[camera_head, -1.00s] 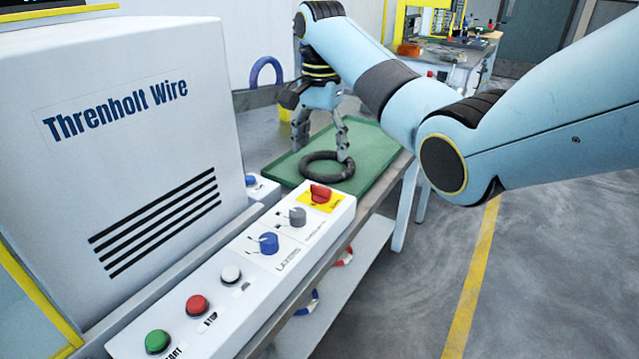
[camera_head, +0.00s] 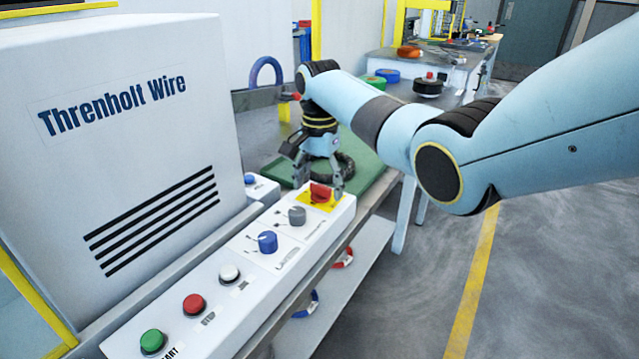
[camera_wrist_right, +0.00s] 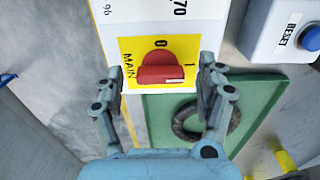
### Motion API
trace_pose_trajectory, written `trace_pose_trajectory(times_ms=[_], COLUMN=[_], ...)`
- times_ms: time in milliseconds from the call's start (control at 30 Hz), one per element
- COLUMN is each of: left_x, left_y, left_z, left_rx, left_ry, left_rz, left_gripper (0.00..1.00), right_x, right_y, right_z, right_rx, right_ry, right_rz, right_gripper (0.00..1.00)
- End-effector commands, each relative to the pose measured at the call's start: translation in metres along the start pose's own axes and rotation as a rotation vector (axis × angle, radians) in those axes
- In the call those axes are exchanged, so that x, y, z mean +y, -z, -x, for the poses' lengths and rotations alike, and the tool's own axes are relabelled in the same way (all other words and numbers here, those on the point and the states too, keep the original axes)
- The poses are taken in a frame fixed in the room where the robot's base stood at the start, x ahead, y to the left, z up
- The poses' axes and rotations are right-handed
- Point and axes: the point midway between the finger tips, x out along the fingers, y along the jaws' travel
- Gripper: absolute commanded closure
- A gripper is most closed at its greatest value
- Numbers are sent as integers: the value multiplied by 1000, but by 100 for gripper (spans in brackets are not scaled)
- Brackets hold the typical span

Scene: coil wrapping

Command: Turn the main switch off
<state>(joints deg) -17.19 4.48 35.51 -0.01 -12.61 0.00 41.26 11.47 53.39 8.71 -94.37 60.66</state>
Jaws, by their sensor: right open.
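The main switch (camera_head: 320,192) is a red rotary knob on a yellow plate at the far end of the white control panel. In the right wrist view, the red knob (camera_wrist_right: 160,70) sits beside the word MAIN and the marks 0 and 1; a white line on it lies toward the 1. My right gripper (camera_head: 319,181) is open, with its fingers pointing down around the knob. In the right wrist view, its fingertips (camera_wrist_right: 160,64) are on either side of the knob, with gaps. My left gripper is not in view.
Grey (camera_head: 297,215) and blue (camera_head: 268,241) knobs and white, red and green buttons line the panel. A dark coil (camera_head: 347,165) lies on the green mat (camera_head: 372,190) behind the gripper. The Threnholt Wire machine (camera_head: 120,130) stands to the left. A RESET button (camera_wrist_right: 311,38) is nearby.

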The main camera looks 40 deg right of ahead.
Motion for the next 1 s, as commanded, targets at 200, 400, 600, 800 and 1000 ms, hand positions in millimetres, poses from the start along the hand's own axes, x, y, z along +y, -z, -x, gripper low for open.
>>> trace_pose_trajectory(times_ms=[200, 400, 600, 800, 1000], left_x=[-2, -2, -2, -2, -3], left_y=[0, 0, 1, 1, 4], left_z=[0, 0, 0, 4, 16], left_rx=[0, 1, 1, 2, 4], left_ry=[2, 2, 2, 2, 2], left_rz=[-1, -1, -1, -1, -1], left_gripper=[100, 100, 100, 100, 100], right_x=[0, 0, 0, 0, 1], right_y=[0, 0, 0, 0, 0], right_z=[0, 0, 0, 2, 4], right_rx=[0, 0, 0, -1, -1], right_ry=[0, 0, 0, -1, -2], right_rz=[0, 0, 0, 25, 117], right_gripper=[40, 66, 83, 83, 83])
